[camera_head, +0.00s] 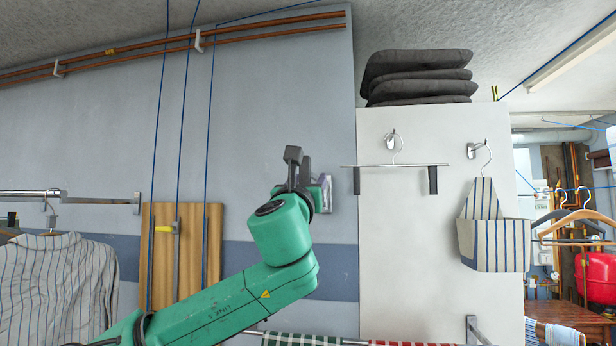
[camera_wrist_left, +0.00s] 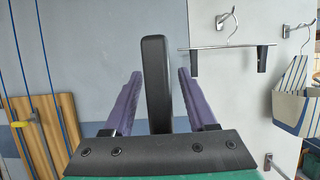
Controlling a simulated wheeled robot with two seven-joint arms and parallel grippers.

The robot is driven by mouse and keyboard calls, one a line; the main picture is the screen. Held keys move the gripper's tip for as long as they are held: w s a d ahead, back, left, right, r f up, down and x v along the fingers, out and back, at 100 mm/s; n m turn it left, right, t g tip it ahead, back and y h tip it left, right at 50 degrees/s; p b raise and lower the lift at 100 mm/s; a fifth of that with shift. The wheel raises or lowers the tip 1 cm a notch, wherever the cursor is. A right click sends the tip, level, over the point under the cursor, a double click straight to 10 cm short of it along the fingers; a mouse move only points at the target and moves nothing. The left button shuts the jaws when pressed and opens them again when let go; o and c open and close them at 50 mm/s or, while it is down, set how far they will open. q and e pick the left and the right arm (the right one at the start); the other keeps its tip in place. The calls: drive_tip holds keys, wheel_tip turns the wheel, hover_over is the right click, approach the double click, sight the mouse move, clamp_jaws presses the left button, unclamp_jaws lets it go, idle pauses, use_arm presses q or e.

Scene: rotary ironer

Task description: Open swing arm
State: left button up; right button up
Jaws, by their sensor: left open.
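My left gripper (camera_head: 318,182) is raised in front of the blue-grey wall, at the end of my green arm. In the left wrist view its two purple fingers (camera_wrist_left: 158,78) stand apart, open. A dark grey upright bar (camera_wrist_left: 157,85) with a rounded top stands between them, with a visible gap on each side. It looks like the padded swing arm, but I cannot be sure. Its lower end is hidden behind the black gripper plate. In the head view a small metal bracket (camera_head: 328,194) shows on the wall behind the gripper, partly hidden. My right gripper is not in view.
Right of the gripper a white panel holds a clip hanger (camera_head: 396,164) and a striped bag (camera_head: 493,230). Dark cushions (camera_head: 418,78) lie on top. Left are a wooden board (camera_head: 190,250), blue cords and a striped shirt (camera_head: 60,285) on a rail. Checked cloths hang below.

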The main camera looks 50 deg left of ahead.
use_arm(q)
drive_tip(key=shift+s+d, duration=0.1)
clamp_jaws()
idle(1.2)
